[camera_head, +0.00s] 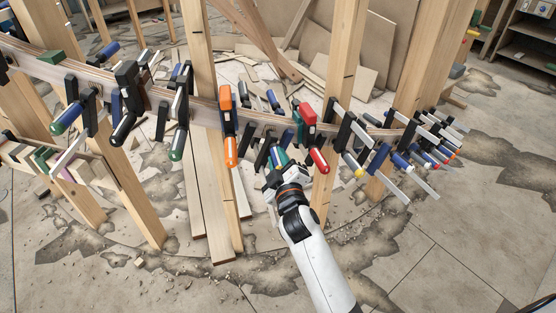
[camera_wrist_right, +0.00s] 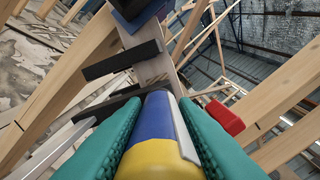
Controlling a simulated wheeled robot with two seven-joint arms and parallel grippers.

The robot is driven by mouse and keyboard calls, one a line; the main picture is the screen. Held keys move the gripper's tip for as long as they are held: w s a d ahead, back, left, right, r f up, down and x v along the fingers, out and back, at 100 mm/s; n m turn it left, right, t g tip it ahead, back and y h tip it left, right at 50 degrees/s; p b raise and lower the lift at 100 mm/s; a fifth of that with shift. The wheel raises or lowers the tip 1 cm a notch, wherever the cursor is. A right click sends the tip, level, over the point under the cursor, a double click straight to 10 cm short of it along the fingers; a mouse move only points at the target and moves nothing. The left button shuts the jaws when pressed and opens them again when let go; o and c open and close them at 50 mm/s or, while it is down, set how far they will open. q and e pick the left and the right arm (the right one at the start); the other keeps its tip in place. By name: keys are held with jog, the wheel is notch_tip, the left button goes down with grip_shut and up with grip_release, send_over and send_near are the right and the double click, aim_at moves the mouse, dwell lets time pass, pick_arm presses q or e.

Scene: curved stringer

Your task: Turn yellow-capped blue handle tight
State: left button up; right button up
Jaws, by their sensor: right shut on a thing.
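My right gripper (camera_head: 279,160) reaches up from below to the clamps at the middle of the curved wooden stringer (camera_head: 205,113). In the right wrist view its two teal padded fingers (camera_wrist_right: 155,130) close on the sides of a blue handle (camera_wrist_right: 153,118) with a yellow cap (camera_wrist_right: 160,161). The cap end faces the camera, and the handle points away toward a clamp bar and the wood. In the head view the gripper mostly hides this handle. My left gripper is not in view.
Clamps crowd the stringer on both sides: an orange one (camera_head: 230,130) to the left, a red-handled one (camera_head: 318,160) close on the right. Upright wooden posts (camera_head: 345,70) stand along it. Wood scraps lie behind; the cracked floor in front (camera_head: 420,255) is mostly clear.

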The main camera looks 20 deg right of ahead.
jog(key=shift+m, duration=1.3)
jog(key=o, duration=1)
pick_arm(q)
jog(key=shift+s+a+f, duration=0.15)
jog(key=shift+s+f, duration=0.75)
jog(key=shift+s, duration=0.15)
